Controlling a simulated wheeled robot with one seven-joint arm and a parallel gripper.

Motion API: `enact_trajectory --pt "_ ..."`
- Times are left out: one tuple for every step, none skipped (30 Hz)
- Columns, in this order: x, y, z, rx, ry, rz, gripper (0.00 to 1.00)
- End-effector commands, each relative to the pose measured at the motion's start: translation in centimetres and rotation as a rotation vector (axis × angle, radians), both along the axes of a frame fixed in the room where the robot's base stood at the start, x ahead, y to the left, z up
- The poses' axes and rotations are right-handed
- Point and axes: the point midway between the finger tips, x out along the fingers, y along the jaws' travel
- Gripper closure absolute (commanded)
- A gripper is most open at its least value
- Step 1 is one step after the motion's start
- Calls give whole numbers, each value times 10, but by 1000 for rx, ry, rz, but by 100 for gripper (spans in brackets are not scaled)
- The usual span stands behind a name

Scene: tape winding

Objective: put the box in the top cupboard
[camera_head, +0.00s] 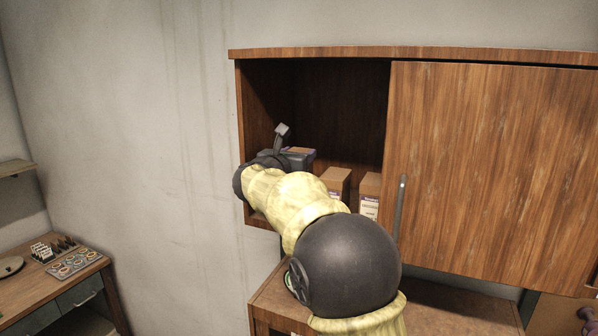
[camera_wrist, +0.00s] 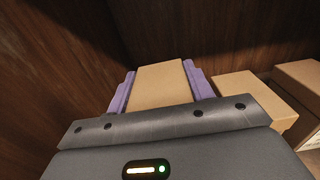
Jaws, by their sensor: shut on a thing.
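The top cupboard (camera_head: 340,100) is a wooden wall cupboard, open on its left side, with a sliding door (camera_head: 490,160) covering the right. My gripper (camera_head: 290,158) is inside the open left part. In the wrist view its two purple fingers (camera_wrist: 158,88) are shut on a tan cardboard box (camera_wrist: 158,85), one finger on each side. The box is mostly hidden by my gripper and arm in the head view. I cannot tell whether the box touches the cupboard floor.
Two more cardboard boxes, one (camera_head: 337,180) and another (camera_head: 369,194), stand on the cupboard floor to the right of my gripper. The door's vertical handle (camera_head: 399,208) is just right of them. A lower cabinet (camera_head: 440,305) stands below, and a side desk (camera_head: 50,290) is at the left.

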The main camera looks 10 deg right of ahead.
Motion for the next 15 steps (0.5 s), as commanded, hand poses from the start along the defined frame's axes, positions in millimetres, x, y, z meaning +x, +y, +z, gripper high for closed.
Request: enact_trajectory --pt "0 0 1 0 -2 0 75" --pt "0 0 1 0 -2 0 75" --pt "0 0 1 0 -2 -1 75" --pt "0 0 1 0 -2 -1 75" --pt "0 0 1 0 -1 -1 75" --pt "0 0 1 0 -1 -1 75" --pt "0 0 0 -1 -1 -1 75" --pt "0 0 -1 -1 -1 -1 75" --pt "0 0 -4 -1 1 -1 75" --pt "0 0 -8 -2 3 -1 75" --pt "0 -1 -11 -2 3 -1 75" --pt "0 0 -17 -4 4 0 75" --pt "0 0 -22 -2 4 0 75" --pt "0 0 -26 -2 4 0 75" --pt "0 0 -32 -2 4 -1 75"
